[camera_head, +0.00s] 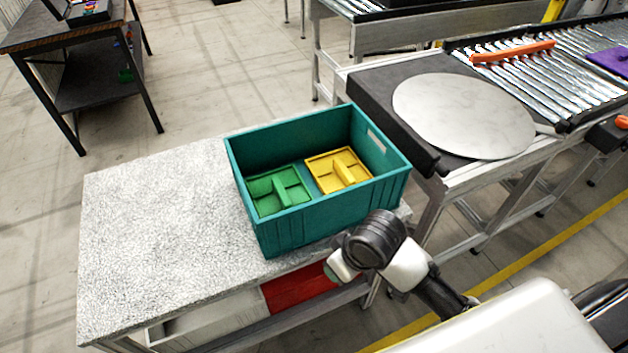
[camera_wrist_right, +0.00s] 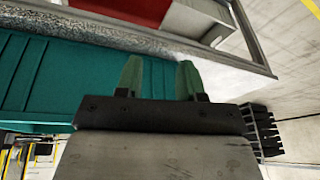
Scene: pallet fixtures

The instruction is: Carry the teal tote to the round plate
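The teal tote (camera_head: 325,218) stands upright on the right end of a speckled grey table, with a green divided tray (camera_head: 277,190) and a yellow divided tray (camera_head: 338,170) inside. The round plate (camera_head: 463,112) is a flat pale grey disc on the dark end of a conveyor, right of and behind the tote. My right gripper (camera_wrist_right: 159,76) is open and empty, its two green fingers apart. It is beside the tote's near right side. In the right wrist view the tote's wall (camera_wrist_right: 55,80) is left of the fingers. My left gripper is not in view.
The table top (camera_head: 150,225) left of the tote is clear. A roller conveyor (camera_head: 540,75) continues right of the plate, carrying an orange bar (camera_head: 513,53) and a purple item (camera_head: 610,60). A red box (camera_head: 300,288) sits below the table top. A dark bench (camera_head: 70,40) stands far left.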

